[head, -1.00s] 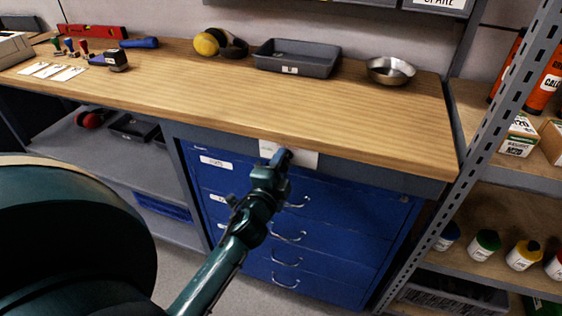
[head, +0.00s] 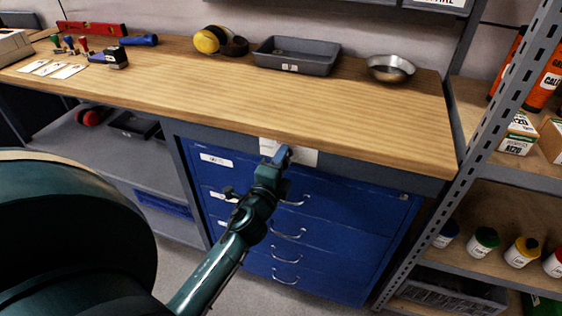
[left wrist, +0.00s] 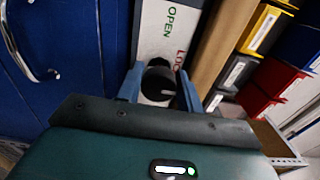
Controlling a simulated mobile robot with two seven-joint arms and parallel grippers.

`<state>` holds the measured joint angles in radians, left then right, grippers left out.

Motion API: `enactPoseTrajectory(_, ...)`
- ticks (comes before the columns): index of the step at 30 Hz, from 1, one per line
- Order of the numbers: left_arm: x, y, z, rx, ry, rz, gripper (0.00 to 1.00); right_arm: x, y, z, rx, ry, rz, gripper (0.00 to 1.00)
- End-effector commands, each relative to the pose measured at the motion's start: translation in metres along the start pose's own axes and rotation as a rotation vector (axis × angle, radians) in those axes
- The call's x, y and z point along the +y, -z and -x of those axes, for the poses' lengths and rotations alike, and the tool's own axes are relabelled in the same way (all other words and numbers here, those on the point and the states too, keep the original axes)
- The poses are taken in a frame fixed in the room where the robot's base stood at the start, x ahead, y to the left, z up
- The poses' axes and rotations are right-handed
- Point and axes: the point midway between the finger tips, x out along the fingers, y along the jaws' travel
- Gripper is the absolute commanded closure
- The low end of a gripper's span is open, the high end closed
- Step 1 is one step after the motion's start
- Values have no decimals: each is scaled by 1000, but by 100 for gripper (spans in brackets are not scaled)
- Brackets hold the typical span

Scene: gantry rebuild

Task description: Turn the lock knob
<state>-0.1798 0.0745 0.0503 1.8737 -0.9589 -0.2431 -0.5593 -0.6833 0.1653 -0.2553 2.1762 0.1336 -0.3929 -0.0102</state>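The lock knob (left wrist: 158,78) is dark and round, with a pale grey part below it. It sits on a white plate (left wrist: 160,22) printed OPEN in green and LOCK in red. In the head view this plate (head: 304,157) is on the bench's front, above the blue drawers; my gripper hides the knob there. My left gripper (head: 284,153) is at the plate. In the left wrist view its two blue fingers (left wrist: 160,80) stand apart, one on each side of the knob. I cannot tell whether they touch it. My right gripper is in neither view.
Blue drawers (head: 335,205) with metal handles lie under the wooden bench top (head: 280,110). A grey tray (head: 297,56) and a metal bowl (head: 390,68) stand at the back. A metal shelf post (head: 480,160) rises on the right. The bench top's middle is clear.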

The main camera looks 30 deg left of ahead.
Motion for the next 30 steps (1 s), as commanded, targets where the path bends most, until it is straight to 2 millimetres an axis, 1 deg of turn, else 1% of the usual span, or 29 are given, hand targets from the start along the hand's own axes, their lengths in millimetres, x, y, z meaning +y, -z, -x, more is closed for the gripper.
enactPoseTrajectory(1, -2, 0, -1, 0, 5, 0, 60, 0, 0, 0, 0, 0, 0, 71)
enactPoseTrajectory(7, -1, 0, 0, 0, 2, 1, 44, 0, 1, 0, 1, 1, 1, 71)
enactPoseTrajectory(14, -1, 0, 0, -1, 1, 4, 44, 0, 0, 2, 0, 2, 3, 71)
enactPoseTrajectory(17, 0, 0, 0, -1, 1, 42, 44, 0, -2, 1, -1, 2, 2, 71)
enactPoseTrajectory(20, 1, -1, 0, -2, 2, 154, 44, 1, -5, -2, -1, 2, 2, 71)
enactPoseTrajectory(23, 3, -1, 0, -2, 3, 343, 44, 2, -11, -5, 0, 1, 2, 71)
enactPoseTrajectory(30, 8, 0, 0, 0, 3, 893, 44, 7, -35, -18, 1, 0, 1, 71)
